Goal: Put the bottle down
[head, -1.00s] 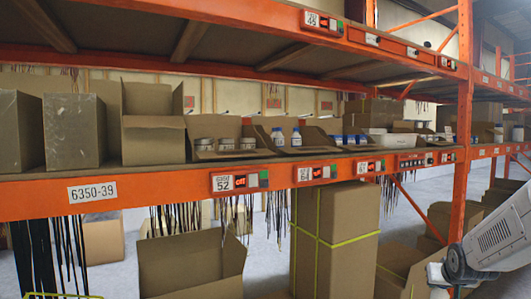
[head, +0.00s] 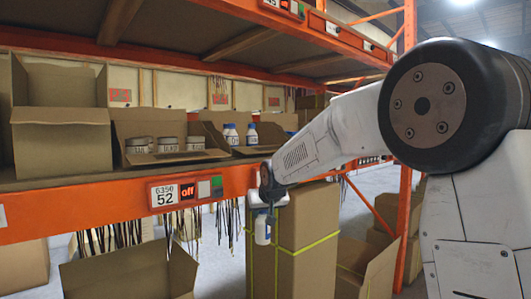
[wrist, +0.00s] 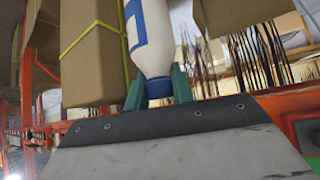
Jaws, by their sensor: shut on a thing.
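Two similar bottles (head: 231,135) stand in an open-front cardboard bin (head: 240,152) on the shelf, left of and above my gripper.
An open cardboard box (head: 125,278) stands below the shelf at left. A tall strapped carton (head: 305,245) is right beside the held bottle. The shelf beam (head: 110,200) bears a 52 label. Jars (head: 168,144) sit in another bin.

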